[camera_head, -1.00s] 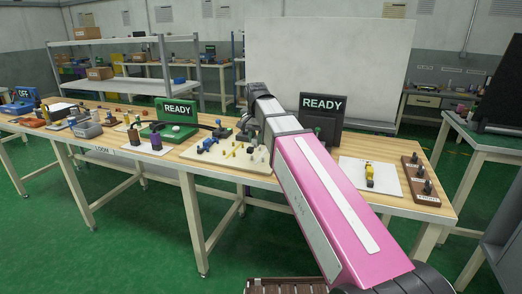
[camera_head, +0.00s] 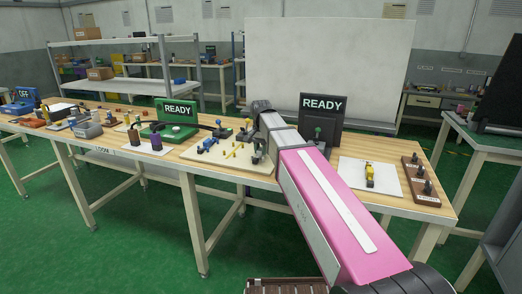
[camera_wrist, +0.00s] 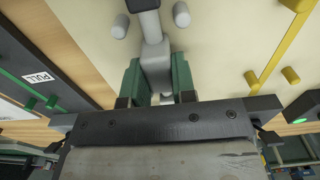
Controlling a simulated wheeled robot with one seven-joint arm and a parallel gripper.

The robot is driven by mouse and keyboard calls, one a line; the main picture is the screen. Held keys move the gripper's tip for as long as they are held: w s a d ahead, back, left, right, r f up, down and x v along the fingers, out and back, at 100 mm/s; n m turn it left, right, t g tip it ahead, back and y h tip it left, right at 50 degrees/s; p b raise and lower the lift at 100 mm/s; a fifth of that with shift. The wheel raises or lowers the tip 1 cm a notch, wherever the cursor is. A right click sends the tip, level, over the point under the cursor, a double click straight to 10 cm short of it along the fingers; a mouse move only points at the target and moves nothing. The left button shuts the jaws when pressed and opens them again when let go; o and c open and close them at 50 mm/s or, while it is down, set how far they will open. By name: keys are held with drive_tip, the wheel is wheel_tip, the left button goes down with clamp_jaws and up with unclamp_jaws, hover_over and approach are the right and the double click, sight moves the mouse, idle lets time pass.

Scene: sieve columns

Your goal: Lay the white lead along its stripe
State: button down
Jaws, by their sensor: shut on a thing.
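The cream board (camera_head: 193,157) lies on the long wooden table, with yellow pegs and blue pieces on it. My gripper (camera_head: 257,157) is low over the board's right part. In the wrist view, its green-padded fingers (camera_wrist: 157,82) are shut on the pale grey-white end of the white lead (camera_wrist: 154,58). The lead runs up the picture from the fingers, towards a dark grey block (camera_wrist: 143,4) at the top edge. One pale peg (camera_wrist: 120,26) stands left of it and another pale peg (camera_wrist: 181,14) right of it. The white stripe cannot be told apart from the lead.
In the wrist view a yellow line (camera_wrist: 278,50) with yellow pegs (camera_wrist: 291,75) runs at the right. A PULL label (camera_wrist: 38,77) shows at the left. A dark READY screen (camera_head: 321,112) stands behind my arm, and a white plate (camera_head: 371,181) lies to the right.

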sight(261, 148)
drive_tip(key=shift+f, duration=0.15)
drive_tip(key=c, duration=0.9)
unclamp_jaws()
drive_tip(key=shift+c, duration=0.2)
wheel_tip(261, 148, up, 12)
drive_tip(key=shift+r, duration=0.2)
